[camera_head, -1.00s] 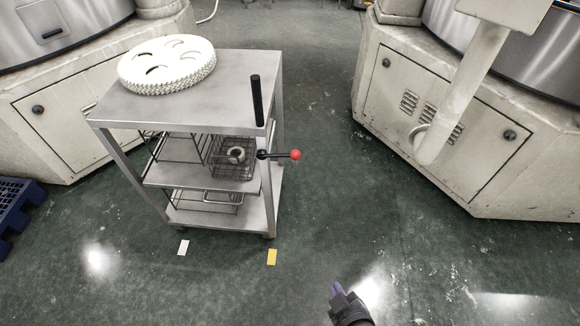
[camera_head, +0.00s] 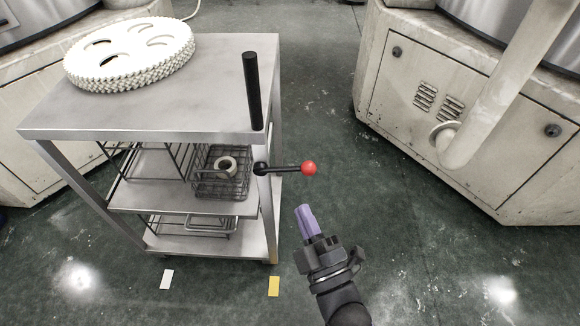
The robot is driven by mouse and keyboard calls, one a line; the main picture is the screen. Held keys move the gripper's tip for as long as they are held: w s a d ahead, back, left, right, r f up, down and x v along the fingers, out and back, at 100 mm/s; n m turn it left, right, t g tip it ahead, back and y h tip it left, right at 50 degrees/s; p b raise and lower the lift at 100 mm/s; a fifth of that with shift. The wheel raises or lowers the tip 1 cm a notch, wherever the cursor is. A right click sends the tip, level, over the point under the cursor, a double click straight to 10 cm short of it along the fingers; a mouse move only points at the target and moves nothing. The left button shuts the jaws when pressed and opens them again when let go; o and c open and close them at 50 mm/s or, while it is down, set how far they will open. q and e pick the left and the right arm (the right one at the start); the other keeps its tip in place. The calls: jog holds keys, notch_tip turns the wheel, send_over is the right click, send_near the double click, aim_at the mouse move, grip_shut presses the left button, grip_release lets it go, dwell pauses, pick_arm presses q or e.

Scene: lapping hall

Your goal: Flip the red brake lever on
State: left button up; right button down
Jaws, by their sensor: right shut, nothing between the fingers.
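The brake lever (camera_head: 288,168) is a short dark rod with a red ball knob (camera_head: 309,168). It sticks out to the right from a black pivot (camera_head: 262,169) on the right front leg of a steel cart (camera_head: 200,105), and it lies about level. My right gripper (camera_head: 304,208), with purple fingers, is shut and empty. It shows below the red knob, with a visible gap between them, and points up toward it. My left gripper is not in view.
A black upright handle (camera_head: 252,90) stands at the cart's right edge. A white toothed disc (camera_head: 130,55) lies on the cart top. Wire baskets (camera_head: 222,172) sit on its shelves. A large beige machine (camera_head: 480,110) stands at right. Floor right of the cart is clear.

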aim_at(282, 170)
jog(key=b+x, duration=0.1)
jog(key=x, duration=0.2)
jog(key=f+b+x, duration=0.1)
jog(key=x, duration=0.3)
jog(key=f+b+x, duration=0.1)
jog(key=b+x, duration=0.1)
jog(key=x, duration=0.1)
jog(key=shift+w+a+f, duration=0.1)
jog(key=shift+w+a, duration=0.15)
jog(key=shift+w, duration=0.2)
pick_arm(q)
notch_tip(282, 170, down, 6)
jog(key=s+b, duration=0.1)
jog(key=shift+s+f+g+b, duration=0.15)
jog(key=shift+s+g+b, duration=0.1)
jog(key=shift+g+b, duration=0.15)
pick_arm(e)
jog(key=d, duration=0.1)
jog(key=d+f, duration=0.2)
jog(key=shift+w+d, duration=0.2)
jog(key=shift+w, duration=0.05)
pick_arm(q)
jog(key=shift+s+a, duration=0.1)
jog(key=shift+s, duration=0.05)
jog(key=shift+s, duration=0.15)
